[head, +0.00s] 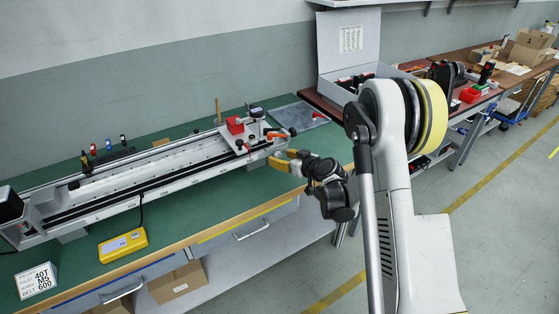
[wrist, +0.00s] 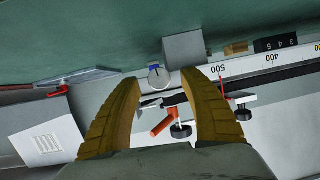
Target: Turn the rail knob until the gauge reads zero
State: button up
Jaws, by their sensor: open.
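A long grey linear rail (head: 130,183) with a printed scale lies on the green bench. A carriage (head: 243,137) with a red block and orange lever sits near its right end. In the wrist view, a small round grey knob or dial (wrist: 158,77) with a blue mark shows ahead of my fingertips; I cannot tell if it is the rail knob. A yellow box with a small display (head: 123,244), possibly the gauge, lies in front of the rail; its reading is illegible. My gripper (head: 285,158) is open and empty, at the rail's right end. Its yellow fingers (wrist: 160,80) stand apart.
An orange lever (wrist: 168,118) and black knobs (wrist: 243,113) show between and beside my fingers. A white card (head: 37,281) stands at the bench's front left. Small coloured-handled tools (head: 108,147) stand behind the rail. An open grey case (head: 349,50) stands at the back right.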

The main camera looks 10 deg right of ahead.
jog(key=shift+x, duration=1.05)
grip_shut()
